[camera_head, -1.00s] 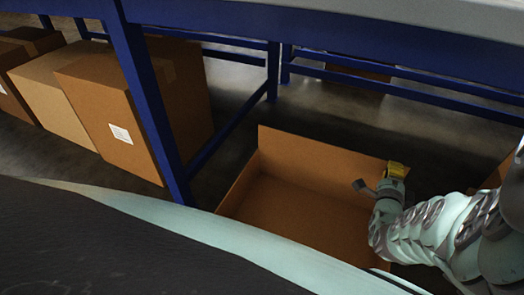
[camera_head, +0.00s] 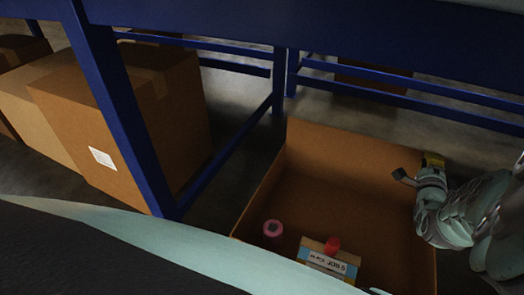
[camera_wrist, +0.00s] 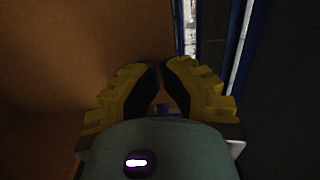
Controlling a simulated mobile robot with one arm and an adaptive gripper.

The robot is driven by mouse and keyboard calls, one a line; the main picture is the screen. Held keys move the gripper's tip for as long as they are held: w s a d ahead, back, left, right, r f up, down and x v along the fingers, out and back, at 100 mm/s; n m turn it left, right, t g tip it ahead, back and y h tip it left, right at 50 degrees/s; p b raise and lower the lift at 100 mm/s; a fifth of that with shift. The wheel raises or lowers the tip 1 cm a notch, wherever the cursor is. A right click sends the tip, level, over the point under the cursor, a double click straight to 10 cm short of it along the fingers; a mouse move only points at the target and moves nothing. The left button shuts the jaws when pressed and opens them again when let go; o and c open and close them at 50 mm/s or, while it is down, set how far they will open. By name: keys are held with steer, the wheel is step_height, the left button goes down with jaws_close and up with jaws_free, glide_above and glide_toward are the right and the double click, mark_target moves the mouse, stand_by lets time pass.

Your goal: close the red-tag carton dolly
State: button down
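The carton dolly (camera_head: 350,165) is an open-topped brown box on the floor in front of the blue table frame. I see no red tag clearly on its walls. Inside lie a pink roll (camera_head: 273,228), a small red object (camera_head: 333,245) and a small labelled box (camera_head: 328,262). My gripper (camera_head: 418,165) is at the dolly's far right corner, level with the rim. In the wrist view its yellow fingers (camera_wrist: 161,64) come nearly together with a thin gap and nothing visible held. Brown board fills the left of that view; contact cannot be told.
Blue table legs and rails (camera_head: 110,100) stand left of and behind the dolly. Large closed cartons (camera_head: 130,120) stand under the table at the left. Another carton (camera_head: 372,78) is at the back. Bare floor shows between the left cartons and the dolly.

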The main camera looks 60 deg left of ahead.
steer(key=shift+b+x, duration=0.55)
steer(key=shift+x, duration=0.75)
steer(key=shift+s+d+r, duration=0.1)
steer(key=shift+r, duration=0.05)
steer(key=v, duration=1.1)
steer(key=shift+s+d, duration=0.15)
steer(key=shift+s, duration=0.25)
